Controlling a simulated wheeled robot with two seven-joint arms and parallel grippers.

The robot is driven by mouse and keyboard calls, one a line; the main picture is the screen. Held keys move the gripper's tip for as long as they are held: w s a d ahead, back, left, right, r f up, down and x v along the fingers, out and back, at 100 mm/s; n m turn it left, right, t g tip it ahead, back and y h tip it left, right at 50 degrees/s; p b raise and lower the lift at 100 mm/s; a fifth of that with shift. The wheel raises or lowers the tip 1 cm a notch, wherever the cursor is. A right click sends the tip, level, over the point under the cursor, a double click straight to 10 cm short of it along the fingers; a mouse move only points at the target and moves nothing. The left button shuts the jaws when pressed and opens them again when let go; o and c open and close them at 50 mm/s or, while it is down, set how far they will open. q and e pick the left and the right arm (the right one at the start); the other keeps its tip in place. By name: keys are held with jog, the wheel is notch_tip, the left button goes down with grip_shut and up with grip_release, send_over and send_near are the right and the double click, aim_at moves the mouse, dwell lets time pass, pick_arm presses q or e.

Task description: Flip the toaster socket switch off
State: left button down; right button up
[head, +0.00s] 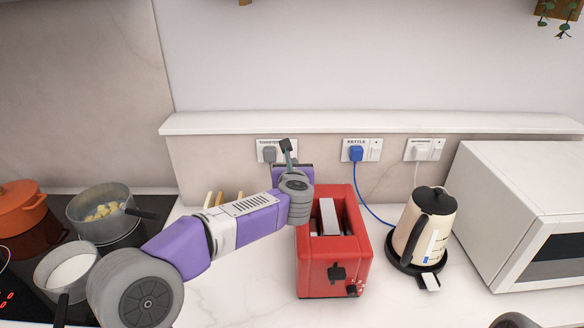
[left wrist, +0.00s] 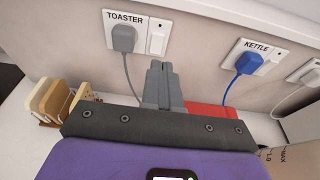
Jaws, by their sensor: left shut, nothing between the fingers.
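The toaster socket (head: 263,143) is a white plate on the back wall, marked TOASTER in the left wrist view (left wrist: 108,29). A grey plug (left wrist: 123,39) fills its left side, and its white rocker switch (left wrist: 157,39) is on the right. My left gripper (head: 286,146) is shut and empty, in front of the socket, and covers the switch in the head view. In the left wrist view its fingertips (left wrist: 159,65) show just below the switch; I cannot tell whether they touch the wall. The switch's tilt is too small to read. My right gripper is not in view.
A red toaster (head: 333,270) stands below my left gripper. The kettle socket (head: 362,149) with a blue plug and a third socket (head: 437,149) are to the right. A kettle (head: 424,225), microwave (head: 520,190) and hob pans (head: 98,215) stand around. A shelf (head: 380,122) juts out above.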

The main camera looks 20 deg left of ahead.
pick_arm(q)
jog(key=shift+r+v, duration=0.2)
jog(key=shift+v, duration=0.85)
jog(key=shift+w, duration=0.1)
